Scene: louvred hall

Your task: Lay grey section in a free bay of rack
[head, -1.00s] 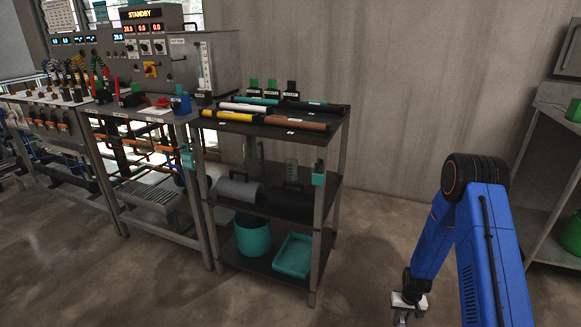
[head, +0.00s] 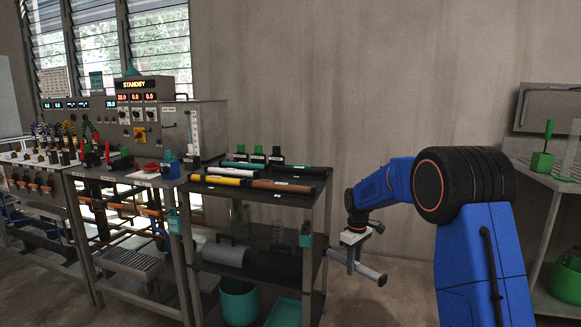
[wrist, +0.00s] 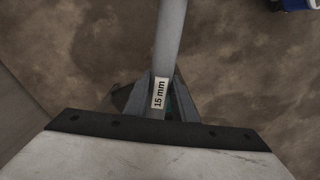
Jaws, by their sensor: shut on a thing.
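The grey section (head: 369,273) is a plain grey tube. My gripper (head: 352,257) is shut on it and holds it in the air, right of the shelf unit and below its top. In the wrist view the grey section (wrist: 170,35) runs up from between the fingers (wrist: 160,92), with a "15 mm" label. The rack (head: 318,176) is the dark top of the shelf unit. Teal (head: 245,165), white, yellow (head: 214,180), brown (head: 283,186) and black (head: 300,171) sections lie across it. The bays between them are too small to make out clearly.
A grey cylinder (head: 222,253) lies on the lower shelf. A control bench (head: 200,128) stands to the left, and another table (head: 545,172) is at far right. Bare wall lies behind my arm.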

